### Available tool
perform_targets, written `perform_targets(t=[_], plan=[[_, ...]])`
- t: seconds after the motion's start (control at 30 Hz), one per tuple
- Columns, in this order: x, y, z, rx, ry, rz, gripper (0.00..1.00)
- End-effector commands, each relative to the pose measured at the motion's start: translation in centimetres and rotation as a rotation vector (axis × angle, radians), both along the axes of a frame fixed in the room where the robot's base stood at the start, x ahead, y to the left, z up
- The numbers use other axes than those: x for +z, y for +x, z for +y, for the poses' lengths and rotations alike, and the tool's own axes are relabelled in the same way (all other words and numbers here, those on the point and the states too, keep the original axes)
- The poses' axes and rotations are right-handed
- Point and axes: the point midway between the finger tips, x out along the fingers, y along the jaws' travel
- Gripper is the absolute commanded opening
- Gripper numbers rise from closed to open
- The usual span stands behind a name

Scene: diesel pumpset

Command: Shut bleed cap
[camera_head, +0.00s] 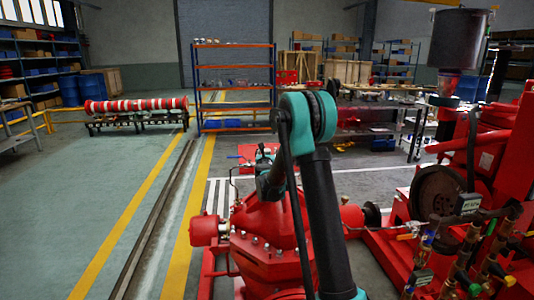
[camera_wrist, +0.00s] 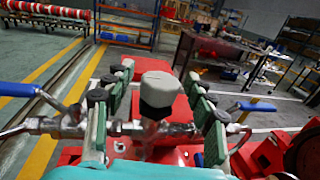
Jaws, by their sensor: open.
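A pale grey, rounded cap (camera_wrist: 157,90), which looks like the bleed cap, stands upright on a metal pipe fitting in the wrist view. My gripper (camera_wrist: 158,78) is open, with its green-padded fingers to the left and right of the cap. Gaps show between the cap and both fingers. In the head view my gripper (camera_head: 266,157) is above the red pump casing (camera_head: 268,238), partly behind my own arm. The cap cannot be made out there.
Blue-handled levers stand on the pipe to the left (camera_wrist: 18,90) and right (camera_wrist: 255,107) of my gripper. Red engine machinery (camera_head: 490,150) fills the right side. An orange-and-blue shelf (camera_head: 235,85) stands behind. The floor on the left (camera_head: 95,190) is clear.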

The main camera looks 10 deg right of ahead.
Motion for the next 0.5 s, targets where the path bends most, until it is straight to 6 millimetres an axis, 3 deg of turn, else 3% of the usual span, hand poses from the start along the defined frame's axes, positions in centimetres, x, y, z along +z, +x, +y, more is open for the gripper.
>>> perform_targets(t=[0.27,0.5], plan=[[0.0,-1.1,0.2,0.001,0.0,0.0,0.55],[0.0,-5.7,1.1,0.002,0.0,0.0,0.55]])
